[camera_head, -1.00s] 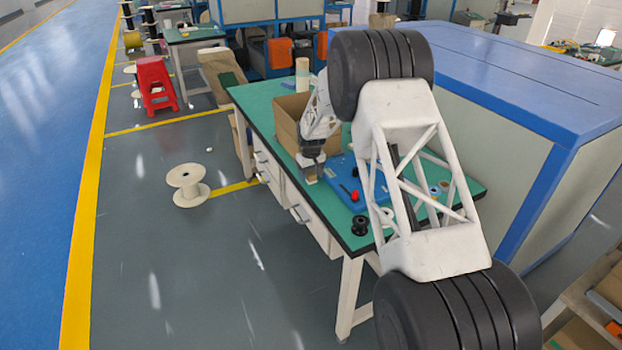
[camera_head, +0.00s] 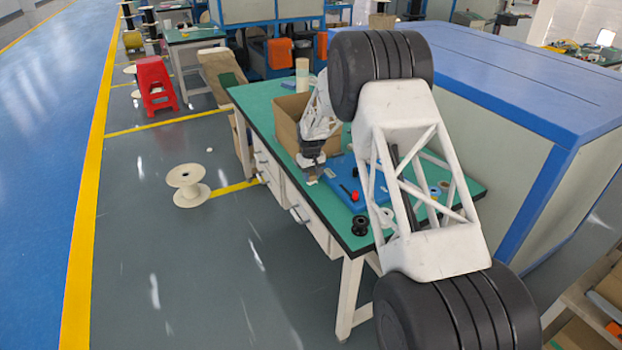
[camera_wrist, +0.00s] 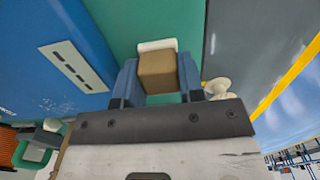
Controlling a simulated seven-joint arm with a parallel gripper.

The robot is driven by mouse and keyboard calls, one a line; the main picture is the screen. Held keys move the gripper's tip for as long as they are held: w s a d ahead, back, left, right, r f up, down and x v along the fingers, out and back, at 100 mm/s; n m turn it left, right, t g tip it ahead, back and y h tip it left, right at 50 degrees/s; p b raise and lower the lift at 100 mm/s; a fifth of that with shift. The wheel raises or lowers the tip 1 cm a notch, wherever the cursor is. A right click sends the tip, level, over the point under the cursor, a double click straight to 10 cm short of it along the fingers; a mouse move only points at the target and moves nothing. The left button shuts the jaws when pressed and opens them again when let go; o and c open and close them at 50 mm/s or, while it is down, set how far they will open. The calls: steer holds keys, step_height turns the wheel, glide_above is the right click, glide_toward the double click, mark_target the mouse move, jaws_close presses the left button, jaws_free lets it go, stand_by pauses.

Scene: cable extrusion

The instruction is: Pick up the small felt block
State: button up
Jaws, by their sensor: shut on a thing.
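The small felt block (camera_wrist: 158,73) is brown and box-shaped. In the wrist view it sits between the two fingers of my gripper (camera_wrist: 158,80), which is shut on it with a finger against each side. In the head view my gripper (camera_head: 312,175) points down over the front left edge area of the green table, beside the blue board. The block is too small and too covered there to make out clearly. How far it is above the table top is hard to tell.
The green table (camera_head: 262,112) carries an open cardboard box (camera_head: 287,122), a blue board (camera_head: 345,180) and a black spool (camera_head: 360,225). A white piece (camera_wrist: 157,46) lies just beyond the block. A white spool (camera_head: 187,185) stands on the floor to the left.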

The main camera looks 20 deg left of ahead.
mark_target(311, 173)
steer(key=shift+r, duration=0.1)
steer(key=shift+r, duration=0.4)
step_height(311, 173, up, 3)
steer(key=shift+f, duration=0.1)
steer(key=s+d, duration=0.2)
steer(key=s, duration=0.2)
steer(key=s+d, duration=0.3)
steer(key=s, duration=0.2)
steer(key=s+d+r, duration=0.1)
steer(key=s+d, duration=0.1)
steer(key=s, duration=0.3)
steer(key=shift+d+r, duration=0.1)
steer(key=shift+d, duration=0.2)
